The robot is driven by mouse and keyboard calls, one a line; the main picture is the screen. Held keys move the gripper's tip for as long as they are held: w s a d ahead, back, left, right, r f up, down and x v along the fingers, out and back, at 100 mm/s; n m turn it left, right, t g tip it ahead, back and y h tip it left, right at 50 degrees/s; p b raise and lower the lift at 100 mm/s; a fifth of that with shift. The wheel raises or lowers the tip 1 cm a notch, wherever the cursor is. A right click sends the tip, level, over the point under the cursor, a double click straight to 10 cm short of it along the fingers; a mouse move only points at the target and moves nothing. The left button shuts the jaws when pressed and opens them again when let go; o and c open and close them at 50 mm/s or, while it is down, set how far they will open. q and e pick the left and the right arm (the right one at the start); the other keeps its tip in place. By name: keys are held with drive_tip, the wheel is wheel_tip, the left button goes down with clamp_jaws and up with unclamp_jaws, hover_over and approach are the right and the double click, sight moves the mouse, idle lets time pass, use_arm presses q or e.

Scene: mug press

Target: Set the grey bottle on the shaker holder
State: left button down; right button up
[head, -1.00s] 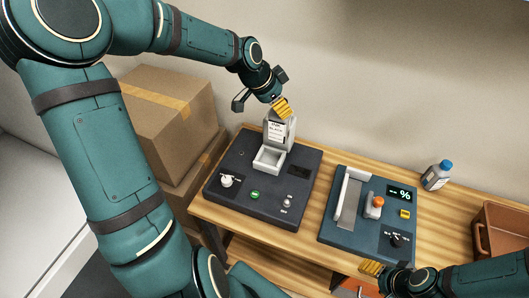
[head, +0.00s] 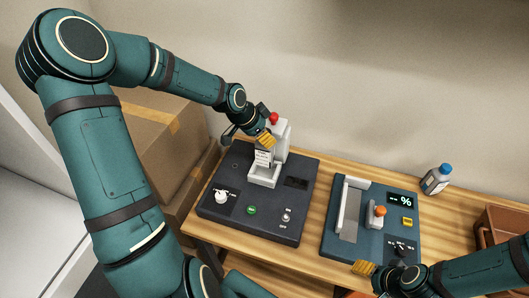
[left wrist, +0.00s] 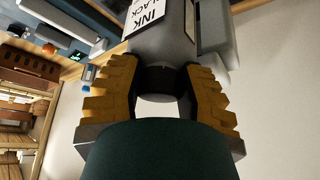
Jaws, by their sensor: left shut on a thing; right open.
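The grey bottle (head: 262,158) has a white label; the words INK and BLACK show on it in the left wrist view (left wrist: 148,20). My left gripper (head: 266,140) is shut on it. The yellow fingers (left wrist: 165,95) close around its end. The shaker holder (head: 265,177) is a light grey cradle with an upright back on the dark machine. The bottle is over the cradle, in front of its upright. I cannot tell whether its lower end touches the cradle. My right gripper (head: 366,268) is open and empty at the table's front edge, by the blue machine.
The dark machine (head: 225,228) has a white knob and a green button. A blue machine (head: 338,240) with a percent display stands to its right. A blue-capped bottle (head: 436,182) stands at the back right, near a brown bin (head: 492,228). Cardboard boxes (head: 150,150) stand at left.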

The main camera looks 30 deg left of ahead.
sight(265, 150)
use_arm(q)
wheel_tip(265, 150, down, 7)
drive_tip(key=shift+r+b, duration=0.15)
drive_tip(key=shift+b, duration=0.3)
use_arm(e)
drive_tip(key=shift+f, duration=0.6)
use_arm(q)
drive_tip(key=shift+r, duration=0.1)
drive_tip(key=c, duration=0.7)
unclamp_jaws()
drive_tip(key=shift+o, duration=0.2)
